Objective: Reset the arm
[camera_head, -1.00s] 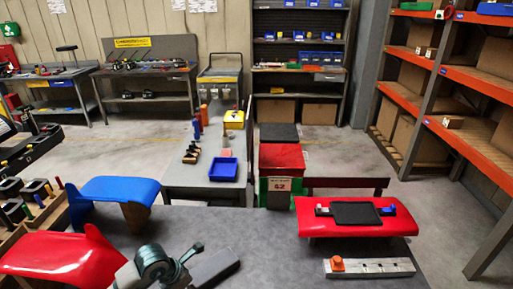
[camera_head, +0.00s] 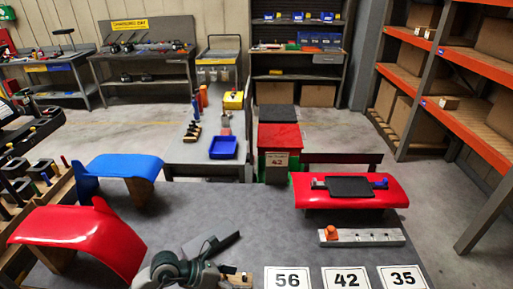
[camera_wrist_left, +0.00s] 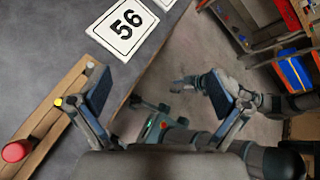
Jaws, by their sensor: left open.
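My left gripper (camera_wrist_left: 150,92) is open in the left wrist view, with its two dark finger pads wide apart and nothing between them. A white card marked 56 (camera_wrist_left: 123,27) lies on the grey table beyond the left finger. In the head view, a grey-green arm part (camera_head: 185,265), seemingly of my left arm, shows at the bottom edge above the table (camera_head: 255,215). My right gripper is not in view in the head view.
Cards marked 56 (camera_head: 287,279), 42 (camera_head: 346,279) and 35 (camera_head: 402,278) line the near table edge. A metal bar with an orange knob (camera_head: 361,238) and a red seat-like stand (camera_head: 350,196) are right. Red (camera_head: 80,236) and blue (camera_head: 122,167) curved panels stand left. The table middle is clear.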

